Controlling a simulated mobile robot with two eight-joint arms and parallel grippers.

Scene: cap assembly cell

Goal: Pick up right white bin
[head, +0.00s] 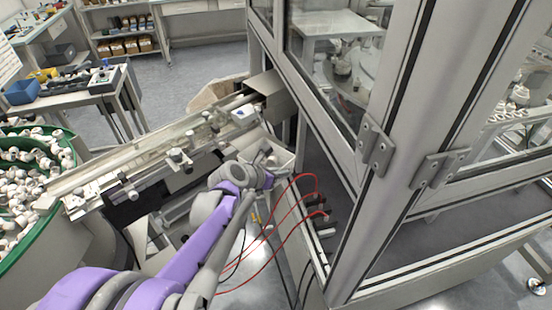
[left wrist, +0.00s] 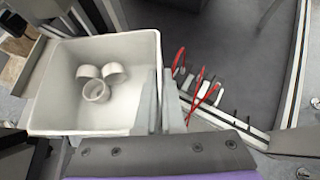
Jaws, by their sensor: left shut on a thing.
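The white bin (left wrist: 60,115) fills the left part of the left wrist view, with three white ring-like caps (left wrist: 97,84) on its floor. In the head view the white bin (head: 286,160) is mostly hidden behind my left gripper (head: 270,164), below the conveyor's end. In the left wrist view the fingers of my left gripper (left wrist: 160,85) straddle the bin's right wall, one inside and one outside, shut on it. My right gripper is in neither view.
A conveyor (head: 150,160) runs just left of the bin. A framed glass cabinet (head: 340,120) stands close on the right. Red cables (head: 290,205) hang beside the bin. A green-rimmed bowl of white caps (head: 30,165) is at the far left.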

